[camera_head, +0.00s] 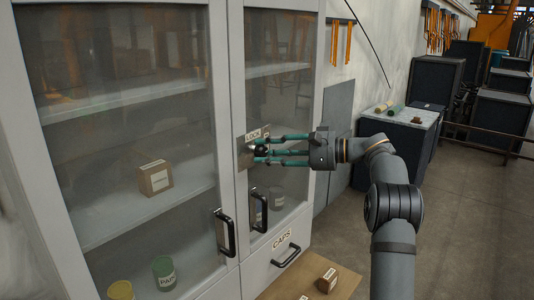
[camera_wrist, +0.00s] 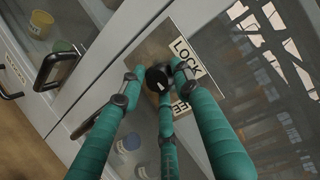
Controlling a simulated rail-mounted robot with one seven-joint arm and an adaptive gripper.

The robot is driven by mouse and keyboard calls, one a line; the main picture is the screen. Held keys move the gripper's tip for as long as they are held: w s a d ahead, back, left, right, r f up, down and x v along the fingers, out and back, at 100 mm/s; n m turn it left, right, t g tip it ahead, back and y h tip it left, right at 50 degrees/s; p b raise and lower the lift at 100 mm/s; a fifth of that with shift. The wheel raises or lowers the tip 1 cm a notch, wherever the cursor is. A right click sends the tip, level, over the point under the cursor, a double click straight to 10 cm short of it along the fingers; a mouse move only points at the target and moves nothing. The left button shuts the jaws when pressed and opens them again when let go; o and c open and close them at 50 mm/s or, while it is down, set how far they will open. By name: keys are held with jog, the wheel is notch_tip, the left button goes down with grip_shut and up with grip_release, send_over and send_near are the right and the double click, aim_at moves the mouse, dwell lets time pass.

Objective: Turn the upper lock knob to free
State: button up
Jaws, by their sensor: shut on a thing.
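The lock knob (camera_head: 261,149) is black and sits on a metal plate (camera_head: 243,158) on the right glass door's left frame. In the wrist view the dark knob (camera_wrist: 157,76) lies between the fingertips and carries a small pale mark; its exact pointing is hard to tell. A LOCK label (camera_wrist: 187,58) is above it and a partly covered label ending in "EE" (camera_wrist: 181,108) is below. My gripper (camera_head: 268,151), with green fingers, is shut on the knob; it also shows in the wrist view (camera_wrist: 155,82). Only one knob is visible.
Two black door handles (camera_head: 225,233) (camera_head: 259,212) stand out below the knob. A CAPS drawer (camera_head: 272,264) is under the right door. A wooden surface (camera_head: 345,283) with a small box (camera_head: 327,280) lies at the lower front. Open floor is to the right.

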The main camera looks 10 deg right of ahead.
jog(key=shift+r+m+y, duration=0.15)
jog(key=shift+m+y, duration=0.15)
jog(key=shift+m, duration=0.1)
jog(key=o, duration=1.1)
jog(key=shift+o, duration=0.2)
jog(key=f+v, duration=0.1)
jog(key=v, duration=1.1)
jog(key=shift+r, duration=0.45)
jog(key=x, duration=1.2)
jog(key=shift+f, duration=0.1)
